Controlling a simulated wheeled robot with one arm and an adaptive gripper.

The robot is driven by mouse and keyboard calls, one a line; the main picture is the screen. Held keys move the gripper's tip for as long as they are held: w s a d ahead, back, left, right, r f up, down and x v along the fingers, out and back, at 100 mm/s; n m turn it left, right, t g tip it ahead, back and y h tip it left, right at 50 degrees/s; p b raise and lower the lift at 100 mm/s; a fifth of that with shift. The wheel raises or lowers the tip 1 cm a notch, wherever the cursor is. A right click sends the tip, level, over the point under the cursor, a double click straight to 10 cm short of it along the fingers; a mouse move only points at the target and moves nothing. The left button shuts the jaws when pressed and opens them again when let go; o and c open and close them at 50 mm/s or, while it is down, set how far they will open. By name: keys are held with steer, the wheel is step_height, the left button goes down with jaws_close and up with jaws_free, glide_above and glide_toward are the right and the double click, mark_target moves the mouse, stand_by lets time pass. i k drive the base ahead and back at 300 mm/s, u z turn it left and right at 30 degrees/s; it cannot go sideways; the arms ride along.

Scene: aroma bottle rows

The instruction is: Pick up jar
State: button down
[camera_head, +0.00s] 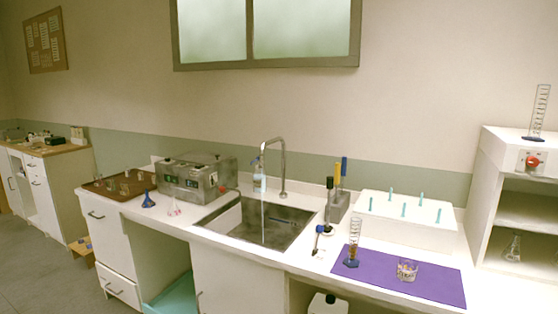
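A small clear glass vessel with brownish contents, perhaps the jar (407,270), stands upright on a purple mat (436,289) at the right of the counter. A white container with a black cap (328,304) shows partly below the counter's front edge; the bottom edge of the view cuts it off. I cannot tell for certain which of these is the jar. My gripper is not in view.
A tall graduated cylinder (352,242) stands on the mat's left. Behind it is a white box with teal pegs (446,213). A sink (257,224) with a tall faucet (282,167) lies left. A metal water bath (196,177) and a brown tray (106,193) stand further left.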

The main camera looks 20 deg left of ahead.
mark_target(407, 267)
steer(key=z, duration=0.05)
steer(key=k, duration=0.4)
steer(key=u, duration=1)
steer(key=i, duration=1)
steer(key=z, duration=0.1)
